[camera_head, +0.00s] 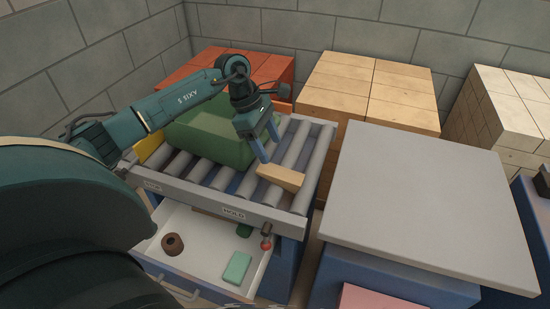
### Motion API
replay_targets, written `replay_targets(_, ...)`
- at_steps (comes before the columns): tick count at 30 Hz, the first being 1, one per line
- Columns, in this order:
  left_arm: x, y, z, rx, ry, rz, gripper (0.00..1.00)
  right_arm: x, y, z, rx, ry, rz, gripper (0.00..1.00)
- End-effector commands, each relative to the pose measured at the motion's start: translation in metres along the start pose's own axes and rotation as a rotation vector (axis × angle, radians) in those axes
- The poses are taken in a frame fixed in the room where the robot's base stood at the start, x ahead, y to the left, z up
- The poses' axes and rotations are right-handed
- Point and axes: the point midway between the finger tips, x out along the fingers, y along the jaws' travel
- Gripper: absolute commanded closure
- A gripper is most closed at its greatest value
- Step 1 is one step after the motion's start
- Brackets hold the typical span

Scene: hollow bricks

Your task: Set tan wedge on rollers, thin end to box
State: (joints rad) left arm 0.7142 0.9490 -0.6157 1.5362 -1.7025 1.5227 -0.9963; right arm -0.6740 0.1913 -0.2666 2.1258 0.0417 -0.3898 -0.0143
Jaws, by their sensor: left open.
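The tan wedge (281,178) lies on the grey rollers (293,145) near the front right of the conveyor. Its narrower-looking end points left, towards the large green box (208,137), with a gap between them. The box sits on the rollers to the left of the wedge. My left gripper (271,149) is open, with its two blue fingers pointing down just above and behind the wedge. I cannot tell whether a fingertip touches the wedge. Part of the box is hidden behind my left arm and gripper. My right gripper is not in view.
Below the rollers an open white drawer (203,245) holds a brown ring (172,244) and a green block (237,268). A bare grey tabletop (430,195) stands at right. Brick stacks (370,88) line the back.

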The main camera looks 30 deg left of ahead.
Motion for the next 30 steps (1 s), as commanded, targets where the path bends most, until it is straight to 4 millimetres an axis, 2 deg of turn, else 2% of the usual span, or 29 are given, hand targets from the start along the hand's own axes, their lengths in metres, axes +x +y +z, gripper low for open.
replay_targets(3,-0.027,0.001,-0.001,0.000,0.001,0.005,0.38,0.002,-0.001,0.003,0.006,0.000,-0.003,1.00)
replay_targets(9,-0.055,0.001,0.000,0.001,0.000,0.003,0.38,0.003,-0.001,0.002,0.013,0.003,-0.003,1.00)
replay_targets(16,-0.064,0.000,0.001,0.002,-0.001,0.000,0.38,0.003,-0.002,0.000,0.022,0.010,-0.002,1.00)
replay_targets(20,-0.049,-0.005,0.013,-0.006,-0.056,-0.018,0.38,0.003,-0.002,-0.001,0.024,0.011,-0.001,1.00)
replay_targets(23,-0.012,-0.023,0.052,-0.047,-0.229,-0.072,0.38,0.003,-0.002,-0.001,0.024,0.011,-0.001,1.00)
replay_targets(24,0.007,-0.036,0.076,-0.091,-0.341,-0.112,0.38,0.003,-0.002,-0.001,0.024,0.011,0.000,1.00)
replay_targets(27,0.042,-0.076,0.144,-0.303,-0.683,-0.257,0.38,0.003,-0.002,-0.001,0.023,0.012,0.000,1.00)
replay_targets(30,0.050,-0.104,0.194,-0.637,-1.010,-0.436,0.38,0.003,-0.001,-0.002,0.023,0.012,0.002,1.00)
